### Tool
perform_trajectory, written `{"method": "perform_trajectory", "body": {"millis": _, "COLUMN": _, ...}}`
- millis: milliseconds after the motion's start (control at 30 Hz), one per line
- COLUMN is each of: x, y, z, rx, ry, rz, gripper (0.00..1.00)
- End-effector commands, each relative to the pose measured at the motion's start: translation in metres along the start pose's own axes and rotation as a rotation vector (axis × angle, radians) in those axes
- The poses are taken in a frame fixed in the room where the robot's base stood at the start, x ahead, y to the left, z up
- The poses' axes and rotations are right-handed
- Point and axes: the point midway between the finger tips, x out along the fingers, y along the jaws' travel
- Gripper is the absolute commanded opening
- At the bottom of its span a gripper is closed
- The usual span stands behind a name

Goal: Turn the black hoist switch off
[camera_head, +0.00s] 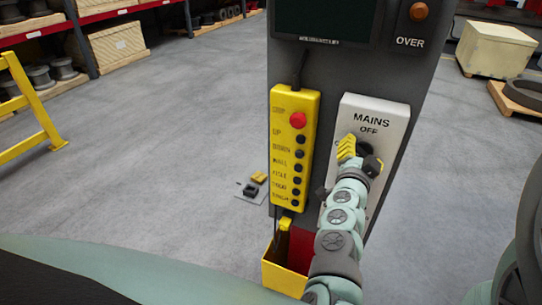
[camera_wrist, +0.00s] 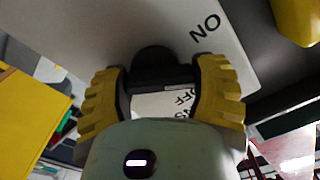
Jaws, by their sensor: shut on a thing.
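The black switch (camera_head: 365,147) is a rotary knob on a pale grey box (camera_head: 377,108) lettered MAINS and OFF, fixed to a dark column. My gripper (camera_head: 356,150) is at the knob and hides part of it in the head view. In the wrist view the black knob (camera_wrist: 155,68) sits between the yellow fingers of my gripper (camera_wrist: 160,80), which are shut on its sides. The lettering ON shows beyond the knob, and OFF shows between the fingers on the near side. I cannot tell the knob's exact setting.
A yellow pendant (camera_head: 294,150) with a red button and several black buttons hangs left of the box. A yellow bin (camera_head: 285,278) stands below it. A dark screen (camera_head: 325,18) and an orange button (camera_head: 419,11) are above. Open floor lies to the left.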

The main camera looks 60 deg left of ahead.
Motion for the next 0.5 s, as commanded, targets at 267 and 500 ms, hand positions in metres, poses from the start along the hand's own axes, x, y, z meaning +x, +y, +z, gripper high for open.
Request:
{"method": "perform_trajectory", "body": {"millis": 267, "x": 0.0002, "y": 0.0051, "z": 0.0019, "rx": 0.267, "ry": 0.006, "rz": 0.005, "gripper": 0.27}}
{"method": "perform_trajectory", "body": {"millis": 500, "x": -0.0002, "y": 0.005, "z": 0.002, "rx": 0.493, "ry": 0.002, "rz": 0.004, "gripper": 0.27}}
